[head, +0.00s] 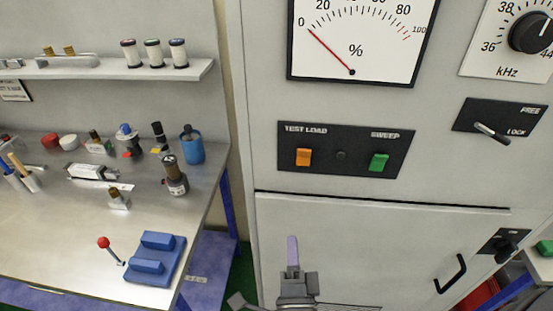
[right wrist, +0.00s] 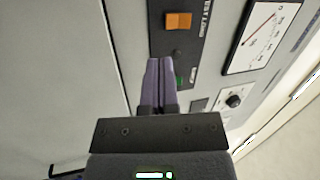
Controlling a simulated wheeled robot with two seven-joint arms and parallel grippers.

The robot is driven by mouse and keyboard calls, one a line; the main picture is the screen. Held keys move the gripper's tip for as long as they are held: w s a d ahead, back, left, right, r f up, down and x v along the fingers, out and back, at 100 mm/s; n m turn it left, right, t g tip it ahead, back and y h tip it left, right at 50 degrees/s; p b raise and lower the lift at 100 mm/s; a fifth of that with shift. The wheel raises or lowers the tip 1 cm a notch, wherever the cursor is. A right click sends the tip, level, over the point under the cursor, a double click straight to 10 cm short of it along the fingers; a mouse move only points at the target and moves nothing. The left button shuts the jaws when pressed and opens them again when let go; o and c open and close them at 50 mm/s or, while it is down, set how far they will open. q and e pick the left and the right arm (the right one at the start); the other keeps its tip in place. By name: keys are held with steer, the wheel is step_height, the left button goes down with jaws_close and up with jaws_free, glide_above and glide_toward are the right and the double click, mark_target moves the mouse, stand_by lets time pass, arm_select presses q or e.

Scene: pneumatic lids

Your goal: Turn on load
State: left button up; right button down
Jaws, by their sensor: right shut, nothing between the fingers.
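The orange TEST LOAD rocker switch (head: 303,157) sits at the left of a black panel (head: 342,168) on the grey cabinet front. A green SWEEP switch (head: 379,162) sits at the panel's right. In the right wrist view the orange switch (right wrist: 178,21) lies beyond my fingertips, and the green switch (right wrist: 179,80) shows partly beside them. My right gripper (head: 292,240) is below the panel in the head view, apart from the switch, with its fingers pointing up. Its fingers (right wrist: 158,62) are shut and empty. My left gripper does not show.
A percent meter (head: 350,50) above the panel has its red needle near 0. A kHz dial (head: 530,33) and a FREE/LOCK lever (head: 492,133) are to the right. A door handle (head: 452,274) sticks out below. A cluttered workbench (head: 60,240) stands at left.

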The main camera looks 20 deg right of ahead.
mark_target(305, 155)
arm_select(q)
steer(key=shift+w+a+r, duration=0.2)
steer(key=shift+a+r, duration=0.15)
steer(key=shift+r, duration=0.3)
arm_select(e)
steer(key=r+m+h, duration=0.1)
steer(key=d+r+m+h, duration=0.1)
steer(key=r+m+h, duration=0.1)
steer(key=shift+s+r+m+g, duration=0.2)
steer(key=shift+r+m+g, duration=0.1)
steer(key=shift+g, duration=0.1)
arm_select(q)
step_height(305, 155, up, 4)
steer(key=p, duration=0.4)
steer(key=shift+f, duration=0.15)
arm_select(e)
steer(key=x, duration=1.4)
